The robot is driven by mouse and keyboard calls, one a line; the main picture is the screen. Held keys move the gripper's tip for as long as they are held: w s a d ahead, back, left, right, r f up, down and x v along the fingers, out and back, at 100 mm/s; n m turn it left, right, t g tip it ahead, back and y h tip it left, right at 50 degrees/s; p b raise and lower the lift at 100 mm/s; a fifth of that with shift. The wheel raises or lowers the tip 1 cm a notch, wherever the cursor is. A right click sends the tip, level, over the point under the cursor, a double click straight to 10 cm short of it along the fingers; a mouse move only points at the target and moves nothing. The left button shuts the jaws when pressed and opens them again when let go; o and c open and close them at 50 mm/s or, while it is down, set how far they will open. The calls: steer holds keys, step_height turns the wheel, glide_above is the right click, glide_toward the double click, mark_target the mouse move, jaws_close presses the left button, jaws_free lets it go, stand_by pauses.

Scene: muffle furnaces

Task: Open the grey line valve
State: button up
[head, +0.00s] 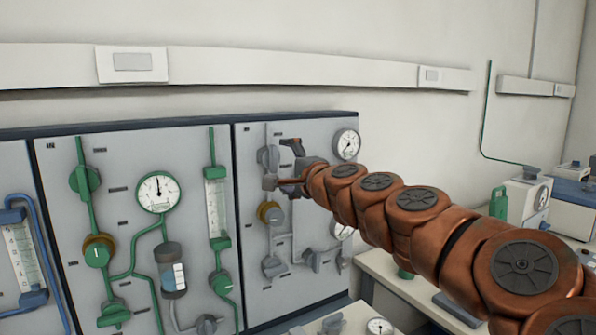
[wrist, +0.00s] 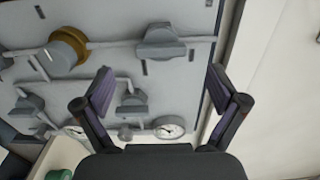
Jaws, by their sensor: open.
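The grey panel (head: 258,295) carries grey pipes with several grey valves. A grey valve (head: 264,157) sits at its upper left, beside my gripper (head: 281,165) and partly hidden by it in the head view. In the wrist view the bar-shaped handle of this grey valve (wrist: 160,42) lies across its pipe, ahead of the gap between my two spread fingers (wrist: 160,82). My gripper is open and empty, and the valve appears apart from the fingertips. Which grey valve the task means cannot be told from any label.
On the same panel are a brass knob (head: 270,213), a lower grey valve (head: 274,267) and a round gauge (head: 347,144). A panel with green pipes and a green-rimmed gauge (head: 158,191) stands to the left. A pale bench (head: 395,285) lies at the lower right.

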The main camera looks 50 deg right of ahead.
steer(key=shift+v, duration=2.35)
